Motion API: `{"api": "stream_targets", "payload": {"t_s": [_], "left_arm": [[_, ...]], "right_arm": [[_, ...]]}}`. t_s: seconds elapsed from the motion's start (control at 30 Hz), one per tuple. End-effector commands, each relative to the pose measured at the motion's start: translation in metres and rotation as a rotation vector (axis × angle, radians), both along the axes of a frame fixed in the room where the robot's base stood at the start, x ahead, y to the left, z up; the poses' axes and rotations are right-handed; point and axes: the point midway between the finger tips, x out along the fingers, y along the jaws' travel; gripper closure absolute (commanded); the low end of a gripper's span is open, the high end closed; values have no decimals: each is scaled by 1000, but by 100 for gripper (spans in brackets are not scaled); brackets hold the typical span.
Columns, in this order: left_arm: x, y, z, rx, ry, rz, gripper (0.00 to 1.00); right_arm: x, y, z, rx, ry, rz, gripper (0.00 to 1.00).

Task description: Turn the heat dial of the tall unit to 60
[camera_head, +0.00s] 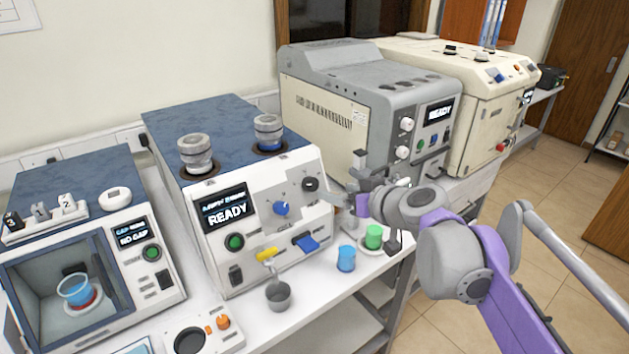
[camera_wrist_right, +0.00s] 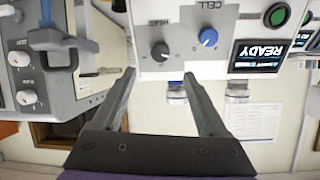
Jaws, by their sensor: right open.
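The tall unit (camera_head: 230,150) is a pale box with a dark blue top and a lit READY display. Its front panel has a black dial (camera_head: 311,184) at the right and a blue dial (camera_head: 281,208) beside it. In the right wrist view, which is upside down, the black dial (camera_wrist_right: 160,50) lies beyond and roughly between my fingertips, apart from them. The blue dial (camera_wrist_right: 208,36) is to its right. The black dial's pointer setting is too small to read. My right gripper (camera_head: 352,183) is open and empty, in front of the panel's right side; the wrist view shows both fingers (camera_wrist_right: 160,76) spread.
A metal cup (camera_head: 278,295) stands below a yellow lever (camera_head: 267,254). A blue cup (camera_head: 346,258) and a green cup (camera_head: 373,236) stand below my right arm. A grey unit (camera_head: 380,100) stands to the right, and a shorter unit (camera_head: 90,250) to the left.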

Motion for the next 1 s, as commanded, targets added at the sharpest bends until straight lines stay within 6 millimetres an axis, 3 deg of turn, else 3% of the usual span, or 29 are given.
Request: {"api": "stream_targets", "payload": {"t_s": [0.6, 1.0], "left_arm": [[-1, 0, -3, 0, 1, 0, 100], [-1, 0, -3, 0, 1, 0, 100]], "right_arm": [[75, 47, -34, 1, -6, 2, 24], [85, 54, -39, 2, -6, 1, 24]]}}
